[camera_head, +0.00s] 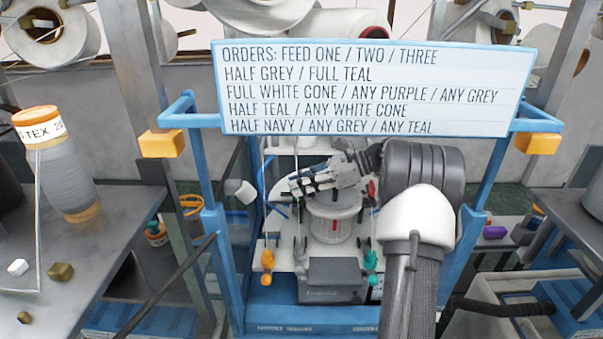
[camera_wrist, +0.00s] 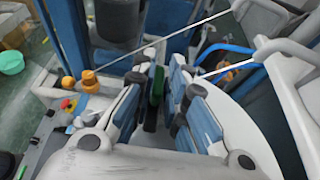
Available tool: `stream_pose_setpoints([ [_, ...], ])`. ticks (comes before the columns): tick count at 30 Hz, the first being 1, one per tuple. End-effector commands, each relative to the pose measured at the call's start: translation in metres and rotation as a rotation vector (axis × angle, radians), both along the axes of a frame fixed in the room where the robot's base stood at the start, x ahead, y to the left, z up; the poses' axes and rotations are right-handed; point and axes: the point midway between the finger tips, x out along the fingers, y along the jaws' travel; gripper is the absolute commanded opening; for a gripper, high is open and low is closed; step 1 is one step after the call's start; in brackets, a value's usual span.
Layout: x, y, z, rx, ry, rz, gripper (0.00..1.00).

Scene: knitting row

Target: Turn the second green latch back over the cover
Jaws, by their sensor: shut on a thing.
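My gripper (camera_wrist: 158,84) is shut on a narrow green piece, which looks like the green latch (camera_wrist: 155,86); it stands between the two blue-and-grey fingers in the wrist view. Most of this latch is hidden by the fingers, so I cannot tell how far it is turned. In the head view my gripper (camera_head: 298,186) reaches in from the right over the machine, above a round light drum (camera_head: 333,222), and the held piece cannot be made out. A teal-green knob (camera_head: 370,261) shows at the machine's front right, apart from my gripper. I cannot tell which part is the cover.
A blue frame (camera_head: 226,262) surrounds the machine, with an orders sign (camera_head: 370,88) across its top. An orange knob (camera_head: 267,261) and a dark grey box (camera_head: 333,281) are at the front. A table with a grey yarn cone (camera_head: 66,180) stands left. Thin rods cross near my fingers.

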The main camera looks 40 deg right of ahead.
Motion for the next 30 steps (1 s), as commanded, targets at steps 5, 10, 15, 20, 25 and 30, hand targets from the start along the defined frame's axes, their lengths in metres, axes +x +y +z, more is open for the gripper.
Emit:
stream_pose_setpoints([
  [5,0.0003,-0.0002,0.0003,-0.001,-0.001,0.021,0.00],
  [10,0.0003,-0.0001,-0.0006,0.000,-0.001,0.024,0.00],
  [15,0.0002,-0.0001,-0.0007,-0.001,-0.001,0.023,0.00],
  [20,0.0002,-0.0001,-0.0006,0.000,0.000,0.023,0.22],
  [25,0.0003,-0.0001,-0.0004,0.000,0.000,0.023,0.29],
  [30,0.0003,-0.0001,-0.0002,0.000,0.000,0.023,0.29],
])
